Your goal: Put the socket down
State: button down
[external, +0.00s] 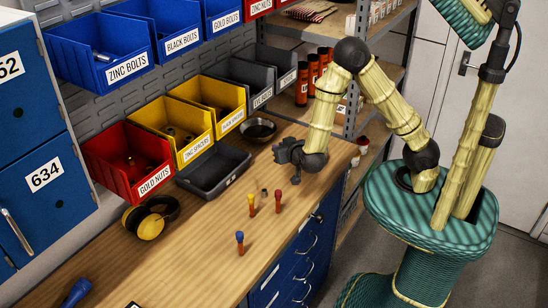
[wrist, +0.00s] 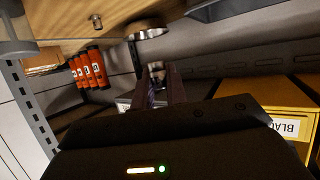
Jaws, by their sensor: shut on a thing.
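My gripper (external: 284,152) is raised above the wooden workbench (external: 215,225), near its back right part. In the wrist view my gripper (wrist: 157,88) is shut on a small grey metal piece, which looks like the socket (wrist: 155,68), at the fingertips. The socket cannot be made out in the external view. Another small metallic piece (external: 264,194) stands on the bench below my gripper, apart from it.
A dark tray (external: 213,178), a round dish (external: 259,132) and yellow earmuffs (external: 150,224) lie toward the bins.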

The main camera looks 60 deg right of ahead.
notch_tip(320, 180, down, 5)
jog(key=shift+r, duration=0.1)
dwell(0.3)
jog(key=shift+f, duration=2.15)
